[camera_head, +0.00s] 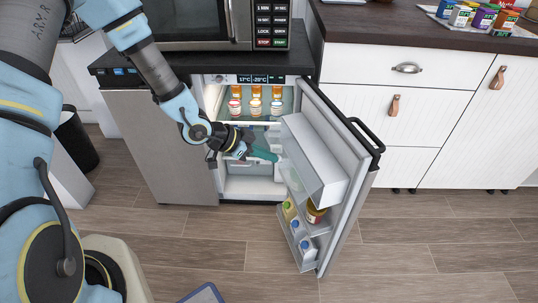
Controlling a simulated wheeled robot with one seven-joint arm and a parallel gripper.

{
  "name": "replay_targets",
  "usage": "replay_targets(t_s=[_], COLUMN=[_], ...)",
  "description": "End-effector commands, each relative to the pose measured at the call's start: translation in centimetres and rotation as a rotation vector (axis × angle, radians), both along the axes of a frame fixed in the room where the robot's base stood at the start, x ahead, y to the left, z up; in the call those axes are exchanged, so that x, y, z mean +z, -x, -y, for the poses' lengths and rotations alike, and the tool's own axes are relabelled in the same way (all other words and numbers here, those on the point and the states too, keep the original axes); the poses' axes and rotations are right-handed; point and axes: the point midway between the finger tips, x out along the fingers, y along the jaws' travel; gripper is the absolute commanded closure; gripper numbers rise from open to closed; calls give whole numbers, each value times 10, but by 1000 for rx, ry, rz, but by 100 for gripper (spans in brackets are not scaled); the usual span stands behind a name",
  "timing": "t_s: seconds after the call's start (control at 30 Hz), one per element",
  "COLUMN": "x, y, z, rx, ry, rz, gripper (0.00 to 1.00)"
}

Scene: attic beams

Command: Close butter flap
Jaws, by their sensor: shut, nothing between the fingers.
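The mini fridge stands open, its door (352,180) swung out to the right. A pale grey butter compartment with its flap (318,158) sits high on the inner side of the door. The flap's exact angle is hard to tell from here. My gripper (274,156) reaches in from the left, in front of the fridge opening.
Lower door shelves hold cartons (298,228) and a brown jar (315,211). Several jars (255,106) stand on the fridge's upper shelf. A microwave (215,22) sits above, white cabinets (400,110) stand at right, and a black bin (76,140) stands at left. Wood floor (420,255) is clear at front right.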

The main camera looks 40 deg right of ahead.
Motion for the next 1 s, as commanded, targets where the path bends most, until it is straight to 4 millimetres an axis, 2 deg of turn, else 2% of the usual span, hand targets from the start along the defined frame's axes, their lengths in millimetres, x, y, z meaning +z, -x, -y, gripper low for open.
replay_targets(t_s=[0.03,0.4,0.77,1.0], x=[-14,-45,-58,-60], y=[-1,3,8,11], z=[-1,10,24,31], rx=[5,3,1,-3], ry=[43,375,632,633], rz=[-19,-129,-217,-216], gripper=[100,100,100,100])
